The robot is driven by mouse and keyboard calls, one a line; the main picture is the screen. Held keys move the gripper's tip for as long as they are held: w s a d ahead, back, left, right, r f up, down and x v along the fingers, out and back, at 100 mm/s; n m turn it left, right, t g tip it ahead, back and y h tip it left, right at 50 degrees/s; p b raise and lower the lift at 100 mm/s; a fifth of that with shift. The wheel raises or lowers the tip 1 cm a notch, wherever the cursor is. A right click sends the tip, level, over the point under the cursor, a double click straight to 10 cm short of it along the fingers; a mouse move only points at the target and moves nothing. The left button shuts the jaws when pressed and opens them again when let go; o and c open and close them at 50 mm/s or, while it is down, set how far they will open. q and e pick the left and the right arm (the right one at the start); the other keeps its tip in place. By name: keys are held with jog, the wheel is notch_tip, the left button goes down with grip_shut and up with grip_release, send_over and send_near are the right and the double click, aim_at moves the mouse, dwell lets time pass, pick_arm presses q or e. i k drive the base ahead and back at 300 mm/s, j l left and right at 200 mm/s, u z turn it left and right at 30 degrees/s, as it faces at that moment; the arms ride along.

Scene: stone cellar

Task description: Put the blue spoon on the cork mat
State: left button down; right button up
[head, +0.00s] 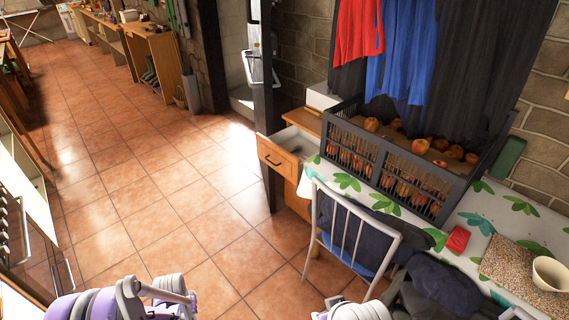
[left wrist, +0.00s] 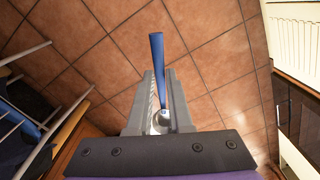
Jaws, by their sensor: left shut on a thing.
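My left gripper (left wrist: 161,88) is shut on the blue spoon (left wrist: 157,50) in the left wrist view. The spoon's blue length sticks out past the fingertips, above the tiled floor. A rounded pale end shows between the fingers near the palm. The cork mat (head: 506,263) lies on the table at the lower right of the head view, with a cream bowl (head: 550,272) on its right part. Only links of my arms show along the bottom of the head view. The spoon and both gripper tips are not visible there.
A black crate of apples (head: 410,167) stands on the leaf-patterned table (head: 475,208). A red item (head: 457,239) lies left of the mat. A chair (head: 350,228) with dark cloth stands at the table's front. An open drawer (head: 279,158) juts out. The tiled floor (head: 170,190) is clear.

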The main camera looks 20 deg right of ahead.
aim_at(503, 256)
jog(key=k+l+z, duration=0.15)
jog(key=z, duration=0.25)
jog(key=k+l+z, duration=0.15)
jog(key=z, duration=0.25)
jog(key=k+l+z, duration=0.1)
jog(key=l+z, duration=0.3)
jog(key=k+l+z, duration=0.1)
jog(key=z, duration=0.3)
jog(key=l+z, duration=0.4)
